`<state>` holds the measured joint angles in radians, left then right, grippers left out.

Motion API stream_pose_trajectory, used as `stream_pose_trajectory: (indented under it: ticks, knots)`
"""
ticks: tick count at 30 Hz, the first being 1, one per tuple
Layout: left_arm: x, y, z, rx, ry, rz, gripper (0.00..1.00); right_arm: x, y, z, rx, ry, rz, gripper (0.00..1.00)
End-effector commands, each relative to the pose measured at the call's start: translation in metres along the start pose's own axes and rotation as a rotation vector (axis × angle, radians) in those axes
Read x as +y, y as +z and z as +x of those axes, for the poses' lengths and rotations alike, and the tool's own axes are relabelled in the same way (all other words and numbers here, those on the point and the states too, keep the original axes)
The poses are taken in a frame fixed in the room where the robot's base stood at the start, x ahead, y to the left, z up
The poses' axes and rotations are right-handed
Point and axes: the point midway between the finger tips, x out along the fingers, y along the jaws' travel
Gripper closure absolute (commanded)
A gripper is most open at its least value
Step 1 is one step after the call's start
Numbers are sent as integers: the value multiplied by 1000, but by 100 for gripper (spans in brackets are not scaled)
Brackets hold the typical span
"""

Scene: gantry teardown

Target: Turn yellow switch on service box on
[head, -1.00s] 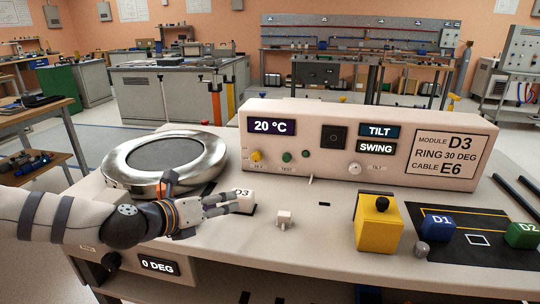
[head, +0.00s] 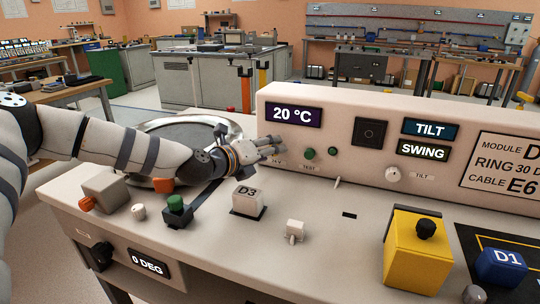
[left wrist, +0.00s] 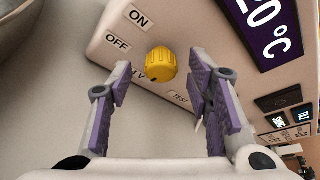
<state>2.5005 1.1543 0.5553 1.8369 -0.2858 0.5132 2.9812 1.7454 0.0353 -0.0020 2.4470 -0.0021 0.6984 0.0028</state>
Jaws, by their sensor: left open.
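The yellow switch (left wrist: 161,64) is a ribbed round knob on the front of the service box (head: 345,185). In the left wrist view ON and OFF labels are printed beside it. A small dark mark shows at its lower edge; I cannot tell clearly which label it points to. My left gripper (head: 278,147) is open in front of the box's left end, and in the head view it hides the knob. In the left wrist view the knob shows between and just beyond the open purple-padded fingers (left wrist: 162,92), apart from them. My right gripper is not in view.
The white D3 block (head: 248,200), a green-topped black block (head: 177,210) and a small white toggle (head: 294,230) stand on the bench. A yellow box (head: 418,258) stands at right. The round metal ring (head: 235,129) is behind my left arm. A green button (head: 309,154) is right of my gripper.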

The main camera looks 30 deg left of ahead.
Motion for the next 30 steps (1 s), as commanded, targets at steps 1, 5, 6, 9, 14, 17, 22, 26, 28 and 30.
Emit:
stream_pose_trajectory:
  ticks: [1,5,6,9,14,17,22,26,28,30]
  knots:
    - [0,0,1,0,-1,0,54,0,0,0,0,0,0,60]
    - [-2,1,1,-1,-2,0,54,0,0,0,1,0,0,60]
    - [-2,1,1,-1,-2,0,54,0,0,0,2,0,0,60]
    - [-1,1,0,-1,-2,0,72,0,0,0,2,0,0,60]
    - [-1,1,0,-1,-1,0,100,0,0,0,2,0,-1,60]
    - [-1,1,0,-1,-1,1,100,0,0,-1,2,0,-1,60]
    - [-2,2,0,-1,6,21,100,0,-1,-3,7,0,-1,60]
    - [-4,2,0,-2,25,70,100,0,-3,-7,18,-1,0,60]
    - [-5,3,-1,-2,41,110,100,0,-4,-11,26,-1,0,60]
    - [-6,3,-1,-3,61,159,100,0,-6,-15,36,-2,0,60]
